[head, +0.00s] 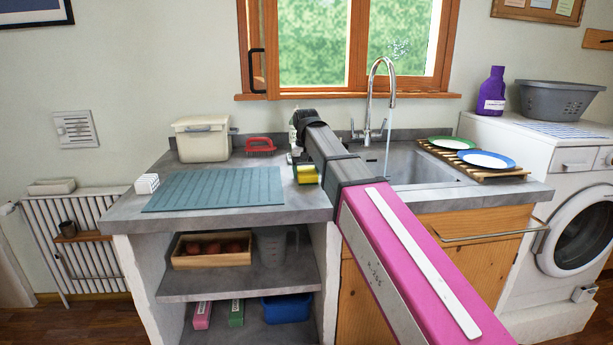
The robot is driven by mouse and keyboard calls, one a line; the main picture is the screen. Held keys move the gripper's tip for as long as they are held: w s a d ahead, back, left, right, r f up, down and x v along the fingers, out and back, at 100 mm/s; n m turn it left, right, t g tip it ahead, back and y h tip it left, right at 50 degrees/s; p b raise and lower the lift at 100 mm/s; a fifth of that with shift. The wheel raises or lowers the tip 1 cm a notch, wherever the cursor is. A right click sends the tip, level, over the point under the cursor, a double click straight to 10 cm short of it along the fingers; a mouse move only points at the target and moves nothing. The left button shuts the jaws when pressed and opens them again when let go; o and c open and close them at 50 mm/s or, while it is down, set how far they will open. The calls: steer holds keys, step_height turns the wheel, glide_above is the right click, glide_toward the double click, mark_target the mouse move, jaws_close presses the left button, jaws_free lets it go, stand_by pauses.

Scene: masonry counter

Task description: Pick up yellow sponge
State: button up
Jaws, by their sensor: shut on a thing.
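The yellow sponge (306,174) is on or just above the grey counter, left of the sink, at the right end of the blue-grey mat. It is small in the head view and partly covered by my gripper and arm. My gripper (301,162) is at the sponge and shut on it. Its fingertips are hard to make out. Whether the sponge is lifted clear of the counter, I cannot tell.
The ribbed mat (213,189) lies left. Behind it are a cream bin (202,142) and a red brush (259,145). A tap (374,95) runs into the sink (418,168). Plates (486,159) sit on a wooden rack at right. A small white block (147,184) stands far left.

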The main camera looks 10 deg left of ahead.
mark_target(306, 169)
steer(key=shift+r, duration=0.1)
steer(key=shift+r, duration=0.55)
step_height(306, 169, up, 3)
steer(key=shift+w+f, duration=0.1)
steer(key=shift+f, duration=0.1)
steer(key=s+a+r, duration=0.7)
steer(key=s, duration=0.2)
steer(key=shift+s, duration=0.3)
steer(key=shift+o, duration=0.3)
steer(key=shift+d, duration=0.15)
